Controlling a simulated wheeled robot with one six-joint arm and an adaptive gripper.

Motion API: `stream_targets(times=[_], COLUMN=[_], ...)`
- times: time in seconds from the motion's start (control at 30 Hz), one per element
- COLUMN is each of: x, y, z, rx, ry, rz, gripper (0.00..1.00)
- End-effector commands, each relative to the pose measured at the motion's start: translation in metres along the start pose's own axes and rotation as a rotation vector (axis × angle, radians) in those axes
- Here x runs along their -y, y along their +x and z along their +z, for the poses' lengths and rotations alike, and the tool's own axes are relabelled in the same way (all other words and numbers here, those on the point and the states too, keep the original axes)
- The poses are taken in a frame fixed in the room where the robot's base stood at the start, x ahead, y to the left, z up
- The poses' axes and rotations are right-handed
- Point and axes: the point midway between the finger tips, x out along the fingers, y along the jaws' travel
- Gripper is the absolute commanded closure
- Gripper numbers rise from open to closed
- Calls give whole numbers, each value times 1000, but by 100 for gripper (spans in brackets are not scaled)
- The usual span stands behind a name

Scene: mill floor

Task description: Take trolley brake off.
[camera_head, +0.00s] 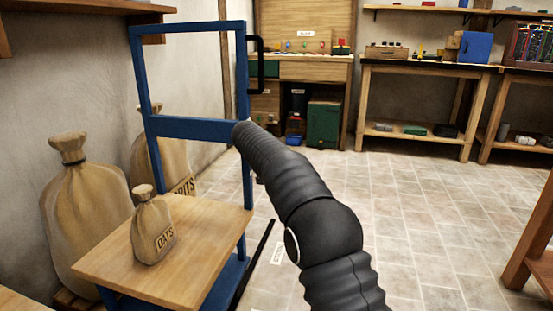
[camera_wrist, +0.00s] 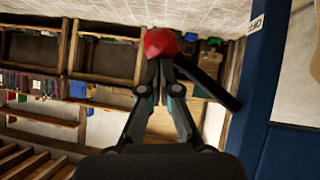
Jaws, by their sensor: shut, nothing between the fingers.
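The blue trolley (camera_head: 188,128) stands at the left in the head view, with a wooden deck (camera_head: 200,220). In the wrist view a dark lever (camera_wrist: 208,83) with a red ball knob (camera_wrist: 160,41) slants beside a blue upright (camera_wrist: 270,70) of the trolley. My gripper (camera_wrist: 160,62) is shut and empty, its fingertips right at the knob; I cannot tell whether they touch it. In the head view my arm reaches to the trolley's upright, and my gripper and the red knob are hidden.
A sack marked OATS (camera_head: 154,228) stands on the deck. Larger sacks (camera_head: 85,215) stand by the left wall. A black bar (camera_head: 254,262) slants low beside the trolley. Workbenches (camera_head: 420,72) line the back wall. The tiled floor (camera_head: 420,210) at the right is clear.

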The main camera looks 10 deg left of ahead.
Motion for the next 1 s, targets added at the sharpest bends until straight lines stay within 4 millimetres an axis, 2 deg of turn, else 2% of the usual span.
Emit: stream_targets(times=[0.27,0.47,0.63,0.7,1.0], x=[1,-4,-9,-8,-12], y=[0,-12,-33,-46,-102], z=[2,-14,-38,-30,-30], rx=[3,2,0,-1,0], ry=[-2,0,4,2,3], rz=[0,1,3,2,3], gripper=[100,100,100,100,100])
